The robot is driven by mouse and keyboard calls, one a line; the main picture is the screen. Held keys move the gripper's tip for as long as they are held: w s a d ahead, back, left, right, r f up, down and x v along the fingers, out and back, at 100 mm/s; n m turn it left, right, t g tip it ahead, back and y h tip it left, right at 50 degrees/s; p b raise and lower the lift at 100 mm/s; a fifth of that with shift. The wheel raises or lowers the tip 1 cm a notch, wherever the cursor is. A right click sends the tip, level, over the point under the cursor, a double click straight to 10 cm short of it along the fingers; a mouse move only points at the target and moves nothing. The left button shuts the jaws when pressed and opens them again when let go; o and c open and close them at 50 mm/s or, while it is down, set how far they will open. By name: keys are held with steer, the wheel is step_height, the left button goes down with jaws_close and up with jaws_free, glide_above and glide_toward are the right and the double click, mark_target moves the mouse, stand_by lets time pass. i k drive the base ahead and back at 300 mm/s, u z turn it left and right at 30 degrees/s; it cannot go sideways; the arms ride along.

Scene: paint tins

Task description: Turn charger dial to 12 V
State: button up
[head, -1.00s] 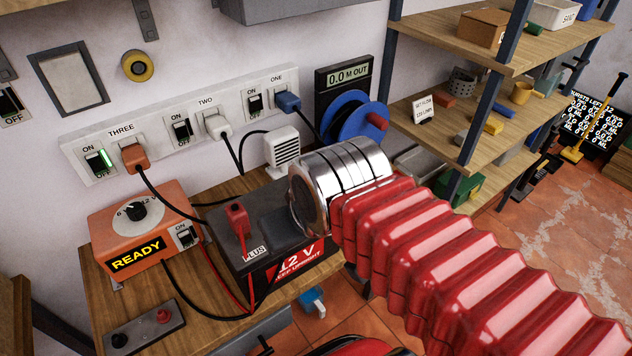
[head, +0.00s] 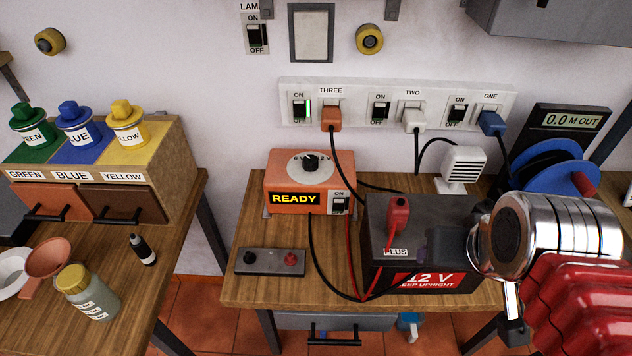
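The orange charger (head: 282,190) stands on the bench against the wall, its yellow display reading READY. On top is a white dial face with a black knob (head: 310,162). The marks 6 and 12 V show around the knob, but which one it points to is too small to tell. A rocker switch (head: 340,203) marked ON/OFF is on the charger's front right. My gripper (head: 500,285) is at the right, in front of and right of the 12 V battery (head: 420,275), well apart from the dial. Its fingers are partly hidden, and I see nothing clearly held.
The battery has a red clamp (head: 398,212) at PLUS. Charger cables loop across the bench. A small fan heater (head: 463,168) and blue reel (head: 555,175) stand behind my arm. Plugs fill the socket strip (head: 350,90). A paint dispenser (head: 165,150) stands left.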

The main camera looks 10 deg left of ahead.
mark_target(310, 162)
steer(key=u, duration=2.5)
steer(key=i, duration=0.75)
steer(key=u, duration=0.25)
